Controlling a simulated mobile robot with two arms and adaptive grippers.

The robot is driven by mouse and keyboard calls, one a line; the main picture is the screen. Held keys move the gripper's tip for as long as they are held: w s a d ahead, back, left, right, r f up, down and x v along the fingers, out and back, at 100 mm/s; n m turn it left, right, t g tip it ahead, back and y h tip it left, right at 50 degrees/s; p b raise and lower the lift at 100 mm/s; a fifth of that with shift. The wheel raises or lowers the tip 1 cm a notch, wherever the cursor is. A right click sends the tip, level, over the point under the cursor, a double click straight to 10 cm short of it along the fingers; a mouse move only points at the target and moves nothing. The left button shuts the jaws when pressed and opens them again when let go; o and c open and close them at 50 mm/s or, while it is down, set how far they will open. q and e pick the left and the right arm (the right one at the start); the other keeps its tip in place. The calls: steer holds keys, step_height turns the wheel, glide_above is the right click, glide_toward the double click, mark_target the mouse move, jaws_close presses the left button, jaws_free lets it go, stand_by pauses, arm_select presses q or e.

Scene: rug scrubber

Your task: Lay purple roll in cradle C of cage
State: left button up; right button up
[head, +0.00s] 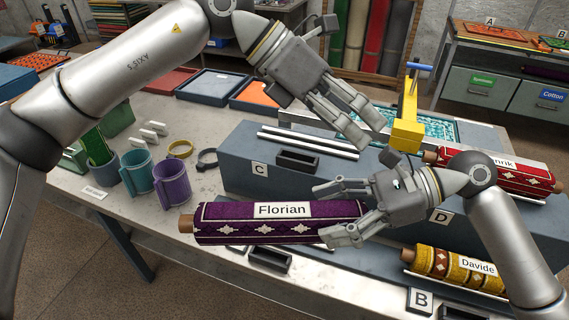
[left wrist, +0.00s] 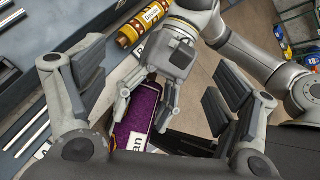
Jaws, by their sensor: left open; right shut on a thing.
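The purple roll (head: 240,225), labelled Florian, lies level in front of the cage's upper step. My right gripper (head: 338,213) is shut on its right end. Below it a front cradle (head: 268,258) is partly hidden; I cannot tell how far above this the roll is. Cradle C (head: 308,143), with two pale rails and a dark block, is empty on the upper step of the grey cage (head: 235,150), beside the C tag (head: 259,169). My left gripper (head: 358,125) is open and empty above the step, right of cradle C. The purple roll also shows in the left wrist view (left wrist: 135,112).
A red roll (head: 500,172) lies at the right near tag D. A yellow roll (head: 455,270) lies near tag B. A yellow post tool (head: 407,115) stands behind the step. Cups (head: 172,180), rings and trays occupy the table's left and back.

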arm_select(q)
steer(key=s+a+f+m+y, duration=0.2)
steer(key=s+a+f+y, duration=0.1)
steer(key=s+y, duration=0.15)
arm_select(e)
steer(key=shift+r, duration=0.1)
arm_select(q)
steer(key=m+t+y, duration=0.1)
steer(key=m+y, duration=0.1)
steer(key=y, duration=0.3)
glide_above(284, 209)
steer(key=shift+d+f, duration=0.2)
steer(key=shift+f, duration=0.45)
steer(key=shift+a+f, duration=0.1)
steer(key=shift+a, duration=0.1)
step_height(284, 209, down, 12)
steer(key=shift+r, duration=0.1)
steer(key=shift+c, duration=0.4)
steer(key=c, duration=1.4)
arm_select(e)
steer(key=shift+a, duration=0.1)
arm_select(q)
steer(key=shift+r, duration=0.1)
steer(key=shift+c, duration=0.2)
arm_select(e)
steer(key=o, duration=1.4)
steer(key=shift+o, duration=0.6)
